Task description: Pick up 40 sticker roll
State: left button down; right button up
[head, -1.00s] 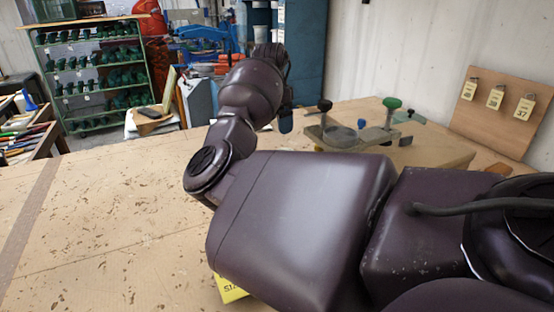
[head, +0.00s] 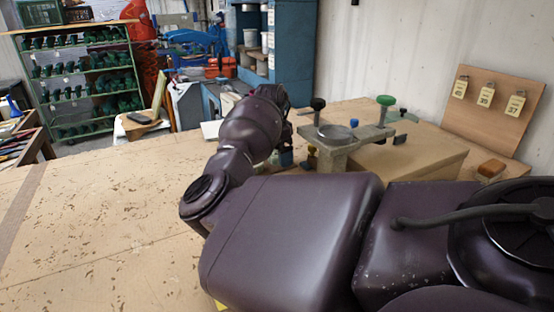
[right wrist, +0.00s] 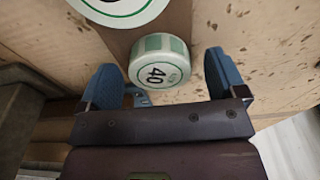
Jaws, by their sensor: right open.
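The 40 sticker roll (right wrist: 160,62) is a small white roll with green patches and a black "40" on its face. In the right wrist view it lies between and slightly beyond the blue fingertips of my right gripper (right wrist: 163,68). The fingers stand apart on either side of it, with a gap on the right; on the left the gap is small. In the head view my right arm covers the roll, and only a bit of the gripper (head: 285,157) shows past the wrist. My left gripper is not in view.
Another white and green roll (right wrist: 120,8), partly cut off, lies just beyond the 40 roll. A tag board (head: 490,105) leans at the wall. The bench's left part (head: 100,220) is clear.

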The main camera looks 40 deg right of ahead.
jog(key=shift+c, duration=0.5)
jog(key=c, duration=1)
